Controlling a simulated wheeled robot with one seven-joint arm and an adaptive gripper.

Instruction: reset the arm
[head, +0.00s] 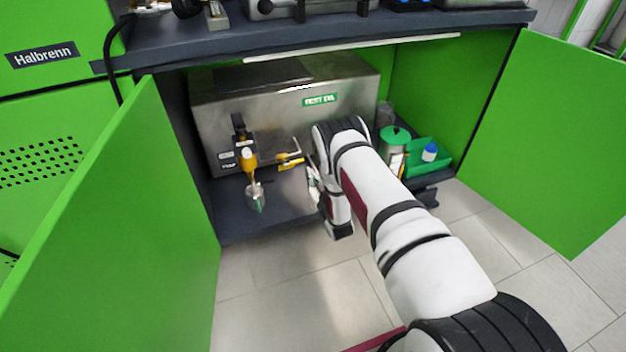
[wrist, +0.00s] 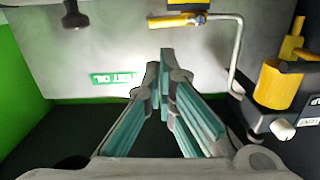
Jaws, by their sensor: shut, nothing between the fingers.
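My arm reaches from the lower right of the head view into the open green cabinet. My gripper (head: 313,185) is at its end, partly hidden by the wrist, in front of the steel test oil tank (head: 225,108). In the wrist view my gripper (wrist: 164,62) is shut, its teal-padded fingers meeting at the tips with nothing between them. Behind the tips is the tank's steel front (wrist: 110,65) with its green label (wrist: 114,79). A yellow-handled lever (wrist: 177,21) with a bent metal pipe is close beyond the fingertips. A yellow valve part (wrist: 276,86) is at the right.
A clear vessel (head: 256,200) stands below the yellow valve (head: 248,160). A green-lidded container (head: 396,140) and a green tray (head: 432,155) with a blue-capped bottle are right of my arm. Open doors flank the cabinet, left (head: 130,220) and right (head: 565,130). The floor in front is clear.

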